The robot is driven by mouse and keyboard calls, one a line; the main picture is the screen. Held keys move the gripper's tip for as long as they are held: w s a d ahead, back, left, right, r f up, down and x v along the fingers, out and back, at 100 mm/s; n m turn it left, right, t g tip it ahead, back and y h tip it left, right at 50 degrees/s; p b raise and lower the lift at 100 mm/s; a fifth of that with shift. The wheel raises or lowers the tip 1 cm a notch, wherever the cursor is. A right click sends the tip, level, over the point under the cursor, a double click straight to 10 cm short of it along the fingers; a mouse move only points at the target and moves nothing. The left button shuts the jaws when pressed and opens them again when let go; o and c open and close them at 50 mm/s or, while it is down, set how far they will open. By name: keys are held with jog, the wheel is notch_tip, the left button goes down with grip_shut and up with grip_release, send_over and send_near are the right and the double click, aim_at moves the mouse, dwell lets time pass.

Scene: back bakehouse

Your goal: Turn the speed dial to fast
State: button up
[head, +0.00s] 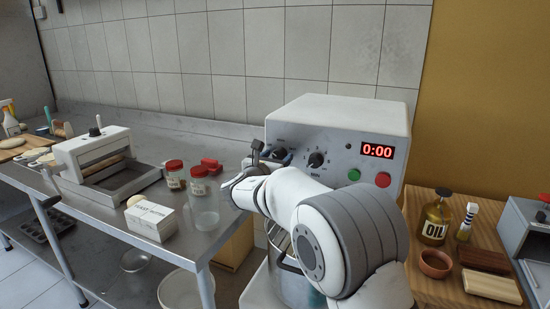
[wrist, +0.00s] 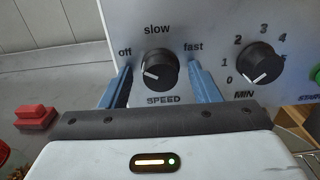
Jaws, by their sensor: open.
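The speed dial (wrist: 158,70) is a black round knob on the mixer's pale front panel, with the words off, slow and fast around it. Its white mark points to the lower left, on the off side and away from fast. My gripper (wrist: 164,78) is open, with one blue finger on the left of the dial and one on the right. I cannot tell whether either finger touches it. In the head view the dial (head: 280,154) shows just beyond my gripper (head: 261,158), which partly hides that side of the mixer (head: 335,112).
Right of the speed dial is the minutes dial (wrist: 262,66), close to my right finger. The display (head: 377,150) reads 0:00, above a green button (head: 354,175) and a red button (head: 383,180). Jars (head: 175,175) and a white box (head: 150,220) stand on the steel bench at the left.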

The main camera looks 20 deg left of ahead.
jog(key=shift+w, duration=0.1)
jog(key=c, duration=0.9)
jog(key=shift+r, duration=0.15)
jog(key=shift+c, duration=0.2)
